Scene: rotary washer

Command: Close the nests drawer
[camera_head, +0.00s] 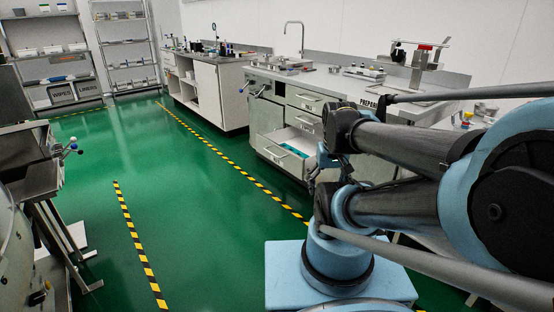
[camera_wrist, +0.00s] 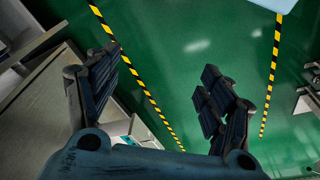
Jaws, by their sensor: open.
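One drawer (camera_head: 283,158) of the grey-white cabinet under the counter stands pulled out at the lower level, with something teal inside. Its label is too small to read, so I cannot tell from lettering that it is the nests drawer. My gripper (camera_head: 318,178) is just right of the drawer in the head view, partly hidden by my arm. A white and teal patch, apparently the open drawer (camera_wrist: 143,132), shows beside the left finger.
Shut drawers (camera_head: 304,99) sit above the open one. The counter (camera_head: 335,84) carries trays and a tap. Another bench (camera_head: 215,85) stands further back. Metal equipment (camera_head: 35,165) is at the left. Green floor (camera_head: 190,200) with yellow-black tape lies clear between.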

